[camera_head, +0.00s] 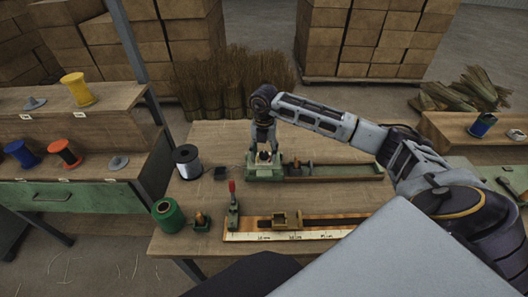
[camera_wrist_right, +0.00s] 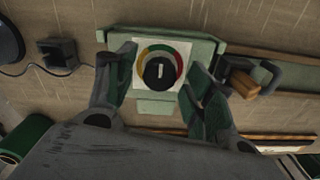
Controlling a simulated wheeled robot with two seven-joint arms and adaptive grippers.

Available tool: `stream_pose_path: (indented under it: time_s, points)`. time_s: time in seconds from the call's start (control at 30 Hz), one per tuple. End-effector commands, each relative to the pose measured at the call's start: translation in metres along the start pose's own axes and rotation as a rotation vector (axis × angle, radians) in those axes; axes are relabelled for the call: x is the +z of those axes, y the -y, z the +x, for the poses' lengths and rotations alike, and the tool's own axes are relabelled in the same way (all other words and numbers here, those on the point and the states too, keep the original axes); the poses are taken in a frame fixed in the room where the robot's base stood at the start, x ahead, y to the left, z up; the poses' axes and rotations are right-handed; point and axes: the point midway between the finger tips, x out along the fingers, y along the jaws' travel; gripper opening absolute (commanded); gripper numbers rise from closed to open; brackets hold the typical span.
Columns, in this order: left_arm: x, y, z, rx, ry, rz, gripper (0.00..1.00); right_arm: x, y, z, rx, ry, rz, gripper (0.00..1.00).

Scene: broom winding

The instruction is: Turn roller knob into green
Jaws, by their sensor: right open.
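The roller knob (camera_wrist_right: 159,73) is a round black dial with a white mark on a white plate with a coloured arc of green, yellow and red. The mark stands upright in the right wrist view; which colour it indicates is hard to tell. The knob sits on a green roller device (camera_head: 265,173) on the table. My right gripper (camera_head: 264,152) is open above it, pointing down. In the right wrist view its two fingers (camera_wrist_right: 160,88) are on either side of the knob, with gaps between. My left gripper is not in view.
A wooden table (camera_head: 215,240) carries a green spool (camera_head: 168,215), a silver wire spool (camera_head: 188,162) and a ruler jig (camera_head: 290,228) with a red-handled lever (camera_head: 232,190). A shelf with coloured spools stands at left. Broom bristle bundles (camera_head: 210,85) stand behind.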

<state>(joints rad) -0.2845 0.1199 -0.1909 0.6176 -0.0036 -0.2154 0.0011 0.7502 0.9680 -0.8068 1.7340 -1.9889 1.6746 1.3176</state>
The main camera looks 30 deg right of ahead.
Motion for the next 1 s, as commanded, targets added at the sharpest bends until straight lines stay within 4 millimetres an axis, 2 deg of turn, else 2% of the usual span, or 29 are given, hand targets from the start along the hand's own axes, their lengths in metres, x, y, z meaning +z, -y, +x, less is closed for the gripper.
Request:
stream_pose_path:
  time_s: [0.27,0.8,1.0]
  points:
    - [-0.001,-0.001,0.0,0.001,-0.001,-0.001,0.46,0.001,0.0,-0.021,0.002,0.002,0.0,0.53]
    - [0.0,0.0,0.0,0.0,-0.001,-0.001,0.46,0.001,0.0,-0.098,0.003,0.003,0.0,0.53]
    - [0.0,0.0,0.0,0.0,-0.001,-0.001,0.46,0.001,0.0,-0.115,0.002,0.001,0.001,0.53]
